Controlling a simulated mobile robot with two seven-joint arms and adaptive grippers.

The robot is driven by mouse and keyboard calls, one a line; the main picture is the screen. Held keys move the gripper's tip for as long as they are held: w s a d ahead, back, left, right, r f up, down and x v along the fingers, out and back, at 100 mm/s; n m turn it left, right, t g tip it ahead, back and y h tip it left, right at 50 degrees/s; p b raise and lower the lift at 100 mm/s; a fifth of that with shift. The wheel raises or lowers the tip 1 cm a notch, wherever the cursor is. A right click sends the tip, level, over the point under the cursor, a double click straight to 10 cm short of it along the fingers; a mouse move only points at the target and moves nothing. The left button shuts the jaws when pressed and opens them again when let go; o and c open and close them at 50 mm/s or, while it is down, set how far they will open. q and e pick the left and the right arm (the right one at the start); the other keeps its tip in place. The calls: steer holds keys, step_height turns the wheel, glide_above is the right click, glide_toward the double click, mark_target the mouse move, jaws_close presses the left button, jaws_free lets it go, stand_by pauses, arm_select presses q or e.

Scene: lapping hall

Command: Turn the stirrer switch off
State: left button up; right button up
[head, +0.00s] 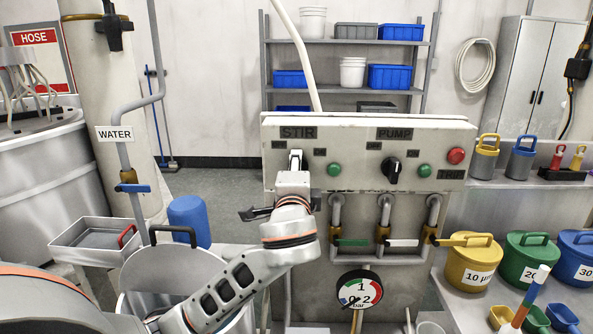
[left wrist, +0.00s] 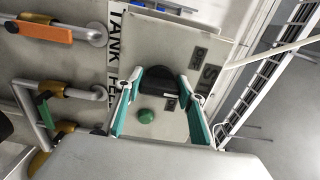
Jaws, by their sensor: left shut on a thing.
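The grey control panel (head: 350,150) faces me, with STIR lettered at its upper left and PUMP to the right. My left gripper (head: 295,159) is at the panel just below the STIR label and hides the stirrer switch in the head view. In the left wrist view the black stirrer switch knob (left wrist: 160,80) sits between the two teal fingers of my left gripper (left wrist: 162,77), which are closed on it. My right gripper is in neither view.
A green button (head: 334,169) is close right of my gripper. The black pump knob (head: 393,171) and a red button (head: 456,156) are farther right. Pipes with green, white and yellow valve handles (head: 402,243) run below. A pressure gauge (head: 360,291) is lower down.

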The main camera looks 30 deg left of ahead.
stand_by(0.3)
arm_select(q)
steer(key=o, duration=1.1)
steer(key=shift+o, duration=0.2)
steer(key=shift+s+d, duration=0.1)
steer(key=v, duration=0.7)
steer(key=shift+s, duration=0.2)
steer(key=shift+f, duration=0.1)
